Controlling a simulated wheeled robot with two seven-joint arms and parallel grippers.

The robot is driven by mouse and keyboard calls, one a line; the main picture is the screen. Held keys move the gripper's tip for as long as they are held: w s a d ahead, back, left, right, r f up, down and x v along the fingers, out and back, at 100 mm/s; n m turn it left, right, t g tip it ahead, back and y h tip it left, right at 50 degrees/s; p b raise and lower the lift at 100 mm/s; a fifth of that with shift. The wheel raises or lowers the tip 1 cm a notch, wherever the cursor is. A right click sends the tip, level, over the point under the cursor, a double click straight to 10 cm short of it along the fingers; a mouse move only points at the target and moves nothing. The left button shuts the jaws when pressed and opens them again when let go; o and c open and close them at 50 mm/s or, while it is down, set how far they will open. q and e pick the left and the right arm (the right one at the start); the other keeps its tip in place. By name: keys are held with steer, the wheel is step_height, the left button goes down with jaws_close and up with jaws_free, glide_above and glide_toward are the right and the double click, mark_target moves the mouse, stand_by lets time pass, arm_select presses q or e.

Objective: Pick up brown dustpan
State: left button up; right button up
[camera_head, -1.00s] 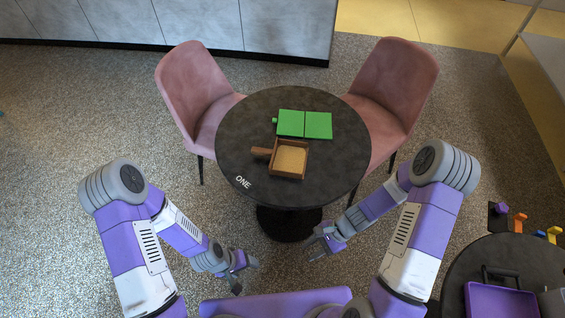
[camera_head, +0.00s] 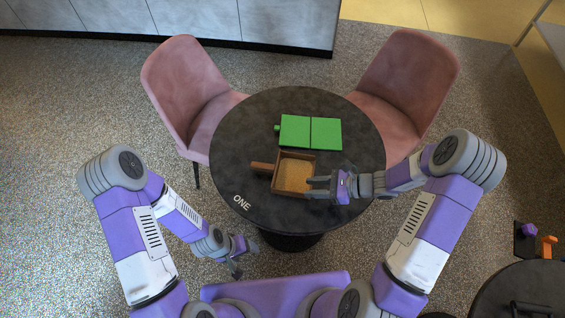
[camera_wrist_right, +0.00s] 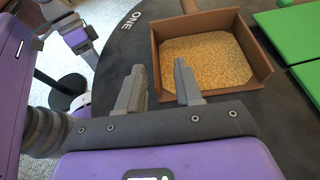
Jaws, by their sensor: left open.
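The brown dustpan (camera_head: 279,168) lies on the dark round table (camera_head: 236,128) marked ONE, its handle pointing left. Its pan is filled with a tan, grainy layer. My left gripper (camera_head: 240,258) hangs open and empty, low before the table.
Two green panels (camera_head: 310,132) lie side by side on the table behind the dustpan. Pink chairs stand at the back left (camera_head: 186,75) and back right (camera_head: 408,80). Another dark round table (camera_head: 515,290) is at the lower right. The table's left part is bare.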

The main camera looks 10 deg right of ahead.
mark_target(294, 192)
steer(key=x, duration=0.2)
steer(key=b+x, duration=0.1)
steer(key=x, duration=0.1)
steer(key=s+b+x, duration=0.1)
steer(key=x, duration=0.1)
steer(key=shift+w+a+f, duration=0.1)
steer(key=shift+a+f, duration=0.05)
steer(key=shift+a, duration=0.3)
jaws_close()
